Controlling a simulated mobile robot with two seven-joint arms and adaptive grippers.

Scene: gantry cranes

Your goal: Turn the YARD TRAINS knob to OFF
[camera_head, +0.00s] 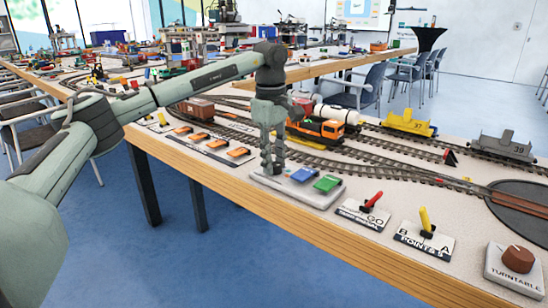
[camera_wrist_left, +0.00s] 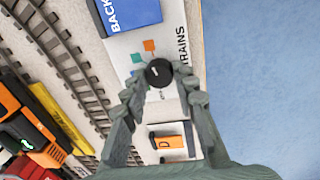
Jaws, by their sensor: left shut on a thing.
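The YARD TRAINS knob (camera_wrist_left: 159,72) is a small round black knob with a light mark on top, on a pale panel (camera_wrist_left: 176,40) lettered "TRAINS". Small orange and teal marks lie beside it; I cannot read an OFF label. My left gripper (camera_wrist_left: 161,87) is shut on the knob, with a fingertip on each side. My right gripper is in neither view.
Further right are a red lever (camera_head: 373,200), a yellow lever (camera_head: 426,220) and a brown turntable knob (camera_head: 517,259). Tracks with an orange locomotive (camera_head: 318,130) run behind.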

